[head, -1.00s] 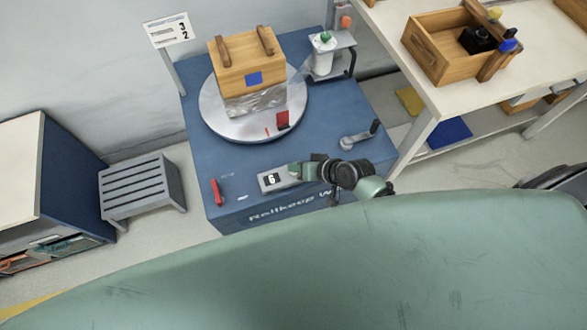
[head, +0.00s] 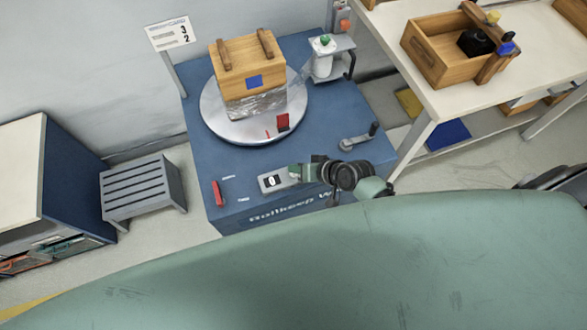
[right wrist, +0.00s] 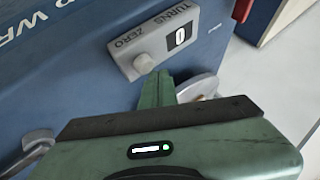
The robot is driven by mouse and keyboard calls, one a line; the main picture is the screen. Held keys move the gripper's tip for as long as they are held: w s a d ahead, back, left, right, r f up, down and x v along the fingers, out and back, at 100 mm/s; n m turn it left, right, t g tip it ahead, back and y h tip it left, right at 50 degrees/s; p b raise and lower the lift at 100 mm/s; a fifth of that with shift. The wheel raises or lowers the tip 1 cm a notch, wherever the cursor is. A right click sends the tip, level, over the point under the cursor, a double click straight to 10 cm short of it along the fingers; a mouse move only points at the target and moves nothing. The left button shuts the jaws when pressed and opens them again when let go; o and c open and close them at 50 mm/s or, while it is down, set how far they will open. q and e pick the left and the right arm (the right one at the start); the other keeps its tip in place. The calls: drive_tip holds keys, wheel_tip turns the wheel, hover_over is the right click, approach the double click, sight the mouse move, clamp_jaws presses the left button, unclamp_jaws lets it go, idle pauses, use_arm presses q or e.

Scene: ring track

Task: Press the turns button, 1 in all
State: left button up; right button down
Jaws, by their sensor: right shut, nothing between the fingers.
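The turns counter is a light grey box (right wrist: 160,40) marked TURNS and ZERO, and its window reads 0. It also shows in the head view (head: 270,181) on the front of the blue machine top. Its round pale button (right wrist: 144,63) sits beside the word ZERO. My right gripper (right wrist: 160,74) is shut and empty, with its fingertips right at the button; I cannot tell whether they touch it. In the head view the right gripper (head: 296,172) is at the box's right end and hides the button. My left gripper is not in view.
A turntable (head: 215,115) behind the counter bears a wooden crate (head: 243,72) with wrapped film below. A crank handle (head: 358,138) is to the right, a red lever (head: 218,193) to the left. A white table (head: 440,98) with a wooden tote (head: 430,65) stands at right.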

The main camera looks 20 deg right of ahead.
drive_tip(key=shift+r, duration=0.3)
wheel_tip(320, 180, up, 5)
drive_tip(key=p, duration=0.5)
idle(0.4)
idle(0.5)
